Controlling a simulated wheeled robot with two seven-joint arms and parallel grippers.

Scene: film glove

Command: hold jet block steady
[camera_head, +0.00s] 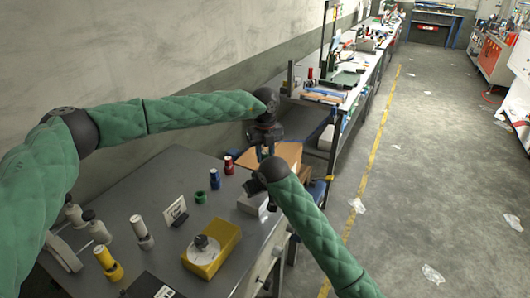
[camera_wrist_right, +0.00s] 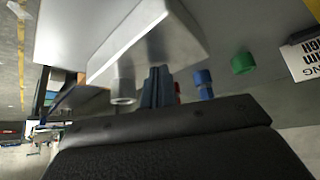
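No block in view is clearly marked as the jet block. A light grey block (camera_head: 252,204) lies near the far right edge of the grey table. It is large and close in the right wrist view (camera_wrist_right: 150,38). My right gripper (camera_head: 254,185) is just above and beside this block. In the right wrist view, dark finger-like bars (camera_wrist_right: 157,87) show close together beside the block; contact is unclear. My left gripper (camera_head: 265,153) points down beyond the block, with a gap between its fingers and nothing seen in it.
The table (camera_head: 135,190) also holds a yellow block with a round knob (camera_head: 211,250), a blue cylinder (camera_head: 215,179), a red cylinder (camera_head: 228,165), a green ring (camera_head: 200,197) and a small sign (camera_head: 176,210). A brown box (camera_head: 288,153) stands behind my grippers.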

